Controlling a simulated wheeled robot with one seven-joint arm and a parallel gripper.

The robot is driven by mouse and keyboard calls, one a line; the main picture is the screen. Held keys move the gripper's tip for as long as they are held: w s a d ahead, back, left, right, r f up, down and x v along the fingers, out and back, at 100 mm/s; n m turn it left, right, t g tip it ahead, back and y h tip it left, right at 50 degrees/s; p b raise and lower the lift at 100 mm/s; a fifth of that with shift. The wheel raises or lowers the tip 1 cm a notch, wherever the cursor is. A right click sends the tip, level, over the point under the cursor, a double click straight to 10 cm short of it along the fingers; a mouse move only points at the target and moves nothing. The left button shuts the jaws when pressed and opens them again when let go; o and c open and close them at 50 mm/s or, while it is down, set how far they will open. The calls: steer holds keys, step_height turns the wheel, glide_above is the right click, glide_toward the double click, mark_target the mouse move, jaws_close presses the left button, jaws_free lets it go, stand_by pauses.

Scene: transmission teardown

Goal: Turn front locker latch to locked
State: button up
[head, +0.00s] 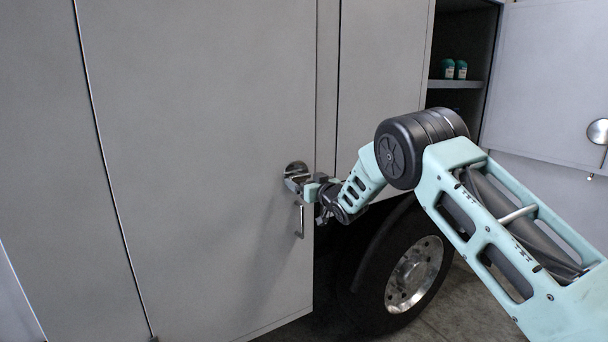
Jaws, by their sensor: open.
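The front locker latch (295,172) is a round silver plate on the right part of a large grey locker door (200,120). A slim silver handle (300,219) hangs down below the plate. My gripper (306,188) is at the latch, just right of the plate and by the top of the handle. Its jaws are open. The fingertips are small and partly hidden against the latch, so I cannot tell whether they touch it. My forearm and wrist come in from the right.
A second locker at the right stands open, with small teal-and-white containers (454,69) on its shelf. Its open door (550,80) carries another round latch (598,131). A truck wheel (412,275) sits below my wrist. Dark floor (450,325) shows at the bottom.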

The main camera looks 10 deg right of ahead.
steer(key=shift+w+a, duration=0.2)
steer(key=shift+w, duration=0.5)
steer(key=c, duration=1)
